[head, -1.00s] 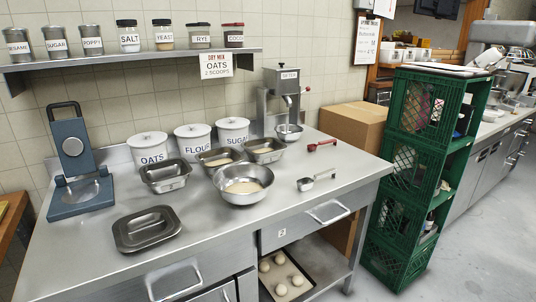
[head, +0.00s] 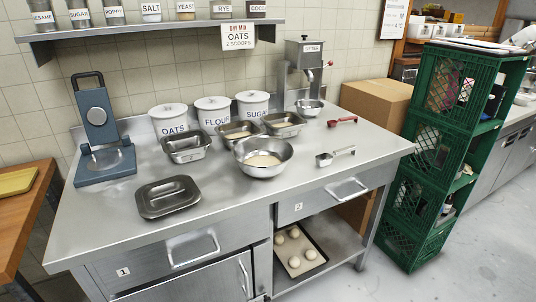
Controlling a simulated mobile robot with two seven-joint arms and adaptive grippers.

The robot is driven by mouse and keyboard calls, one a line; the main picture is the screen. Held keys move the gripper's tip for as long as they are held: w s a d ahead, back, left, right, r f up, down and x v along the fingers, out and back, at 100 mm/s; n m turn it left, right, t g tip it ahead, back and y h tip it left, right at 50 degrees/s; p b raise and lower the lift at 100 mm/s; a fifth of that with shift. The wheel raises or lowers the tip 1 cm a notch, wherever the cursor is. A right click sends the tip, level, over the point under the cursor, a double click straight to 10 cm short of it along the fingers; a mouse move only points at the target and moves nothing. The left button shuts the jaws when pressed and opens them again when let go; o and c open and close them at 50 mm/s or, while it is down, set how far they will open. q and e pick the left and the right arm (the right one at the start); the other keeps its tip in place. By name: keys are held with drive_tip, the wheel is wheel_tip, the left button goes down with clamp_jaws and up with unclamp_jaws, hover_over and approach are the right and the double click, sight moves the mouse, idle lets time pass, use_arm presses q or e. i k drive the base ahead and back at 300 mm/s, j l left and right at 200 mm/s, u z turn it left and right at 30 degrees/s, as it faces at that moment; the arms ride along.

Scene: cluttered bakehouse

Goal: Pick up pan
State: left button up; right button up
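Several metal pans are on the steel worktable (head: 110,222). A flat, lidded-looking rectangular pan (head: 168,197) lies near the front left of the top. Behind it, an open loaf pan (head: 187,148) looks empty. A second loaf pan (head: 240,131) has pale contents, and a third loaf pan (head: 284,124) stands to its right; its contents are hard to tell. They stand close together in front of the canisters. Neither of my grippers is in view.
A steel bowl (head: 263,165) of pale flour or oats stands right of the flat pan. A blue press or scale (head: 100,135) stands at the back left. A measuring scoop (head: 335,156) and red scoop (head: 342,121) lie right. Green crates (head: 440,140) stand beyond the table. Its front left top is clear.

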sight(284, 124)
drive_tip(key=i+l+u, duration=0.15)
drive_tip(key=l, duration=0.2)
drive_tip(key=i+l+u, duration=0.35)
drive_tip(key=l, duration=0.4)
drive_tip(key=i+l+u, duration=0.15)
drive_tip(key=l, duration=0.3)
drive_tip(key=i, duration=0.05)
